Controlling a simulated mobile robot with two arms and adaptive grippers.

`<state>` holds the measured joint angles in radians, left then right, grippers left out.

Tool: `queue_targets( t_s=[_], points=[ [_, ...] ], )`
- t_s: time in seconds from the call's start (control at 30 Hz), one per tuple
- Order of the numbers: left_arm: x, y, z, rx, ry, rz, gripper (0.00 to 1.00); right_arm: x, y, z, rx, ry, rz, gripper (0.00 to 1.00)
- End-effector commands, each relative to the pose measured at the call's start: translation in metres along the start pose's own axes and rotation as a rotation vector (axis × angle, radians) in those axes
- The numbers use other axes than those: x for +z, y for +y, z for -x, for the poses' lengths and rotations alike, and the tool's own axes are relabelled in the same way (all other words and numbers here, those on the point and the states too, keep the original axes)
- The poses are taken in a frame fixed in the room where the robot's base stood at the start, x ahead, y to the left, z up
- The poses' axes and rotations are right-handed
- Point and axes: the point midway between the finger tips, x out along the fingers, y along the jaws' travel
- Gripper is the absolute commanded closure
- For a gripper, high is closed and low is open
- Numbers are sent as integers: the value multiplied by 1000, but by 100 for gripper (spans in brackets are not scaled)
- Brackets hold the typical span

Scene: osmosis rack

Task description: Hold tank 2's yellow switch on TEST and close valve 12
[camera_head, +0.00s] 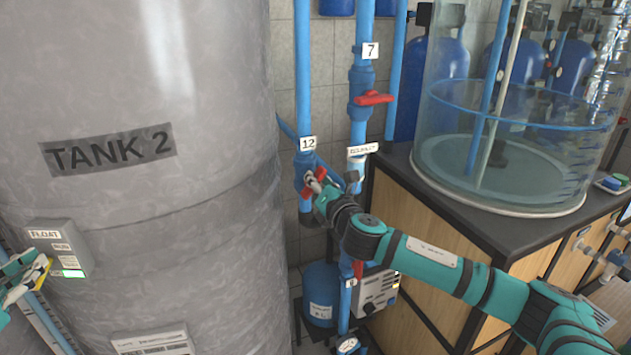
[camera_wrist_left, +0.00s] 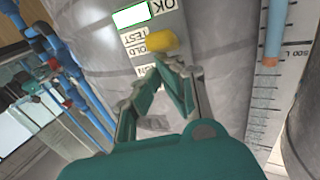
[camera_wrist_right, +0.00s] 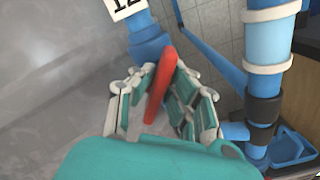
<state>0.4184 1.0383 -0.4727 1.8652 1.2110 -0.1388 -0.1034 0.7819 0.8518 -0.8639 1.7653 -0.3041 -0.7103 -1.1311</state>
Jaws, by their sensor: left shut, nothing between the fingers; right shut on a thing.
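Tank 2 (camera_head: 150,90) is a large grey cylinder filling the left of the head view. Its grey float box (camera_head: 62,240) carries a lit green-white panel and labels. In the left wrist view the yellow switch (camera_wrist_left: 162,41) sits beside the TEST and HOLD labels; its exact setting is unclear. My left gripper (camera_wrist_left: 163,62) is shut and empty, its fingertips against or just below the switch. My right gripper (camera_wrist_right: 162,92) is shut on the red handle of valve 12 (camera_wrist_right: 160,85), which slants near-upright in the right wrist view. The 12 label (camera_head: 308,143) is above it.
Valve 7's red handle (camera_head: 374,98) lies crosswise on the neighbouring blue pipe. A glass water tank (camera_head: 515,170) stands on the dark counter at right. Blue pipes run close beside the right gripper. A blue bottle (camera_head: 320,290) stands low behind.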

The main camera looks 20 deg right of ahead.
Motion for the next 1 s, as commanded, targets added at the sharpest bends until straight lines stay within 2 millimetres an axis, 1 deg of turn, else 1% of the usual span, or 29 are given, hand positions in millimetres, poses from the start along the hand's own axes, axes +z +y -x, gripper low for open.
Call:
queue_targets(
  t_s=[0.6,0.8,1.0],
  points=[
    [1,0,0,0,-2,1,100,-3,-4,0,-1,2,-583,100],
    [1,0,0,0,-2,1,100,-3,-5,0,-1,1,-734,100],
    [1,0,0,0,-2,1,100,-3,-6,0,0,0,-842,100]
  ],
)
